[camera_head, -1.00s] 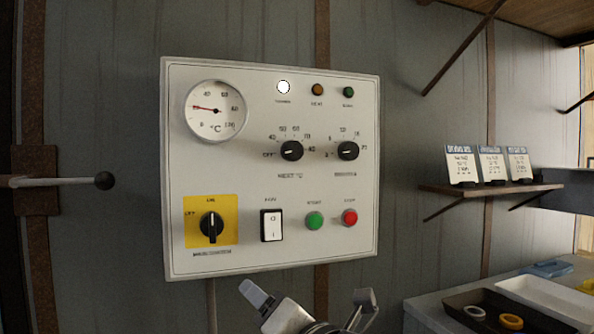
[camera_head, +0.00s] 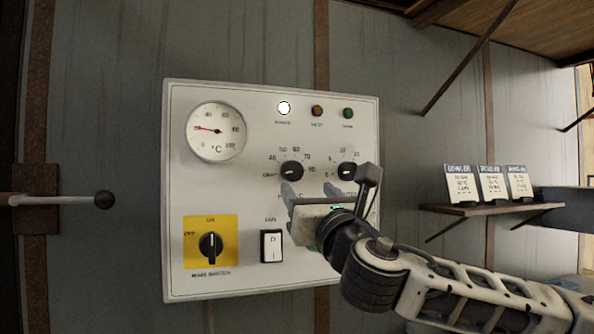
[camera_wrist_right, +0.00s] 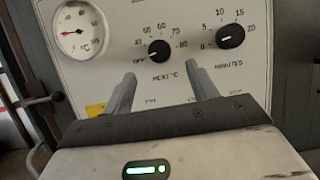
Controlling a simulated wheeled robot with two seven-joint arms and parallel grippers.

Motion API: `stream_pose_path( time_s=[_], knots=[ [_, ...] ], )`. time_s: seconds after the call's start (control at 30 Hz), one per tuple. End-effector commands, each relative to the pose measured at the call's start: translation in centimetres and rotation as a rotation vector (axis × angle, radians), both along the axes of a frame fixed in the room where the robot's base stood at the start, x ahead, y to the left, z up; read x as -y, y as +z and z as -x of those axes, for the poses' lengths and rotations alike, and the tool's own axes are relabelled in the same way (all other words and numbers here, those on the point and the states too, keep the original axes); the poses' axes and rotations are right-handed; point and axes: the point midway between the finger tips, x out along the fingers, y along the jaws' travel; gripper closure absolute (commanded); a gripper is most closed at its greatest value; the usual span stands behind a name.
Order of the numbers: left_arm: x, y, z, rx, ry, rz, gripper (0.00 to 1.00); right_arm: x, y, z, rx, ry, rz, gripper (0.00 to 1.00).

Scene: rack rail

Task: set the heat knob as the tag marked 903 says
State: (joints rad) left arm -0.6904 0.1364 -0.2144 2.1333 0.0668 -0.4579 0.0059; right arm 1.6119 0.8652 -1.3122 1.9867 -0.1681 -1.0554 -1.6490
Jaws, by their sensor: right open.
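The heat knob (camera_head: 291,171) is a black round knob on the white control panel (camera_head: 260,95). Its white mark points left toward OFF. It also shows in the right wrist view (camera_wrist_right: 159,51), above and between my fingertips. My right gripper (camera_head: 328,186) is open and empty in front of the panel, just below the heat knob and apart from it. It also shows in the right wrist view (camera_wrist_right: 161,80). Three tags (camera_head: 491,184) stand on a shelf at the right; their print is too small to read, so I cannot tell which is 903. My left gripper is out of view.
A second black knob (camera_head: 346,171) sits right of the heat knob, close to my right finger. A yellow-backed main switch (camera_head: 210,247) and a white rocker switch (camera_head: 271,246) are below. A round gauge (camera_head: 216,131) is upper left. My right arm covers the panel's lower right.

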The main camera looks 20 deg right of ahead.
Motion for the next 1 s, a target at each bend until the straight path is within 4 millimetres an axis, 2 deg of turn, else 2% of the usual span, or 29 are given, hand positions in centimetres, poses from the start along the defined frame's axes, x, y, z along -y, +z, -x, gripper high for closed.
stream_pose_path(
  time_s=[0.1, 0.33, 0.5, 0.77, 0.8, 0.93, 0.97, 1.0],
  knots=[
    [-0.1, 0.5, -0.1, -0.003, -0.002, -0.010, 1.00, -0.1, 1.3, -2.4, 0.000, -0.001, 0.000, 0.42],
    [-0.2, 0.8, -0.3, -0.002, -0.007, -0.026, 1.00, -0.3, 2.5, -5.7, 0.000, 0.000, -0.001, 0.42],
    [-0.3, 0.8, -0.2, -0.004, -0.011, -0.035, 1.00, -0.3, 2.8, -6.7, 0.000, 0.003, -0.001, 0.42],
    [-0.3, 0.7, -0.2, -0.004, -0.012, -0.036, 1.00, -0.3, 2.8, -6.8, 0.000, 0.002, -0.001, 0.42],
    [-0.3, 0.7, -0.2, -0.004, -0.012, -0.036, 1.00, -0.3, 2.8, -6.8, 0.000, 0.002, -0.001, 0.45],
    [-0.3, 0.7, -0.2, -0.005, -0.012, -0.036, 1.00, -0.3, 2.8, -6.8, 0.000, 0.002, -0.001, 0.81],
    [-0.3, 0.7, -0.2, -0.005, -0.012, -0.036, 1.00, -0.3, 2.8, -6.8, 0.000, 0.002, -0.001, 0.86],
    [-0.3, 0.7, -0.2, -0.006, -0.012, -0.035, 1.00, -0.3, 2.8, -6.8, 0.000, 0.002, -0.001, 0.86]
  ],
)
